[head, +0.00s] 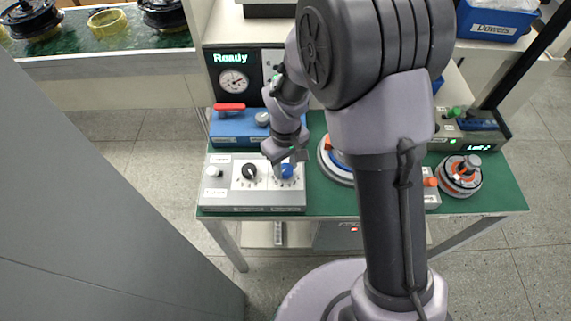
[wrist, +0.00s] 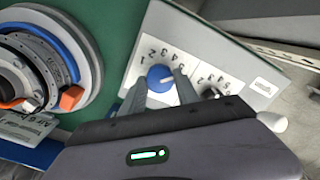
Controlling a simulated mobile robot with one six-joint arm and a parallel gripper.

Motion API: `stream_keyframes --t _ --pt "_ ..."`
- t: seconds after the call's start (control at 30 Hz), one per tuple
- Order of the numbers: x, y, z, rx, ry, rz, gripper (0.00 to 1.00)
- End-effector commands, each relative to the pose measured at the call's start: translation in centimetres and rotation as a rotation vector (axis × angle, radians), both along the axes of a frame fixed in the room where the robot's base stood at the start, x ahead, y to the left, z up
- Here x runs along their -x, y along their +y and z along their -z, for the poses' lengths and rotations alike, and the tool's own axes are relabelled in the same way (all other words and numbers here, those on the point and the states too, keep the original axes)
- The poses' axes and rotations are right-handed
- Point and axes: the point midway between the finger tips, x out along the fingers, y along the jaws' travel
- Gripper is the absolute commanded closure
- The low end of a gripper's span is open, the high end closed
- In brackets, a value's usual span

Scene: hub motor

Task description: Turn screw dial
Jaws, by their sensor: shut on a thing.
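A grey control box (head: 225,192) stands at the front left of the green bench. It has a black dial (head: 249,171) and a blue dial (head: 287,171), each on a white numbered plate. My gripper (head: 285,160) reaches down to the blue dial. In the wrist view my gripper (wrist: 160,86) has a finger on either side of the blue dial (wrist: 160,77) and is shut on it. Numbers 1 to 5 show around this dial; its pointer is hard to make out.
A white knob (head: 213,171) sits at the box's left end. Behind the box is a blue unit with a red handle (head: 230,106). A round fixture with a blue ring (wrist: 50,60) stands close beside the box. My arm hides the bench's middle.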

Motion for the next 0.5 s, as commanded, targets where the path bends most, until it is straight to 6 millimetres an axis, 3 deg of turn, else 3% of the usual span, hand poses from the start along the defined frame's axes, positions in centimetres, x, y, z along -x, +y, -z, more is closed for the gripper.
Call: stream_keyframes --t 0.27,0.5 --pt "-0.03 0.01 0.02 -0.001 -0.001 0.051 1.0" --pt "-0.04 0.02 0.08 -0.001 -0.001 0.205 1.0"
